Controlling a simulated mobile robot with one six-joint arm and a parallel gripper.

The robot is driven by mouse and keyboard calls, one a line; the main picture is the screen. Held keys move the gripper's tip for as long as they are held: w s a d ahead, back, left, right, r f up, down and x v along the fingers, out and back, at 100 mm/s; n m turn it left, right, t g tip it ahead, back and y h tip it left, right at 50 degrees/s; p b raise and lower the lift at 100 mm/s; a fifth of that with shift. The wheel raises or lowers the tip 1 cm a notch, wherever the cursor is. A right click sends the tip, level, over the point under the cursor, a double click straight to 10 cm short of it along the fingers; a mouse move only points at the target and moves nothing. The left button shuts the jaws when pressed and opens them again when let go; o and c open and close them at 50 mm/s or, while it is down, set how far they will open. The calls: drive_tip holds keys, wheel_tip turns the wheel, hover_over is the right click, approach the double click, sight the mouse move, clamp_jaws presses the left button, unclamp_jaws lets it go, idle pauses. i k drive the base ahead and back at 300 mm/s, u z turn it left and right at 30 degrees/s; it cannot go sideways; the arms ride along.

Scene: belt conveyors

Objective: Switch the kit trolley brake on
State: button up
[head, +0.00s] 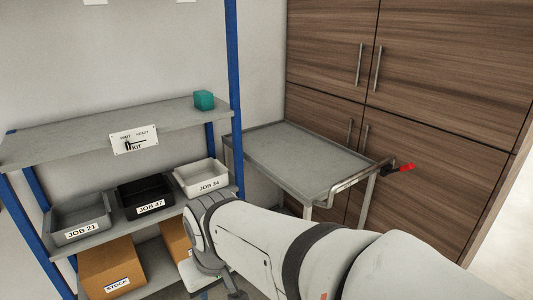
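The kit trolley (300,150) stands at the middle right in the head view, between the shelf rack and the wooden cabinets. Its grey top tray has a raised rim and is empty. A push handle (345,186) runs along its near right end. A small lever with a red grip (404,168) sticks out to the right at the handle's far end; whether it is the brake lever cannot be told for sure. My arm crosses the lower part of the view and hides much of the trolley's legs.
A blue-post shelf rack holds trays JOB 21 (80,219), JOB 47 (146,196) and JOB 34 (202,174). A teal block (204,100) and a KIT sign (134,139) are on the upper shelf. Cardboard boxes (112,265) sit below. Wooden cabinets (430,80) stand behind the trolley.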

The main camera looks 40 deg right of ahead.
sight(405, 168)
drive_tip(key=z, duration=2.05)
drive_tip(key=k, duration=0.65)
drive_tip(key=u, duration=0.2)
drive_tip(key=i, duration=1.85)
drive_tip(key=z, duration=0.55)
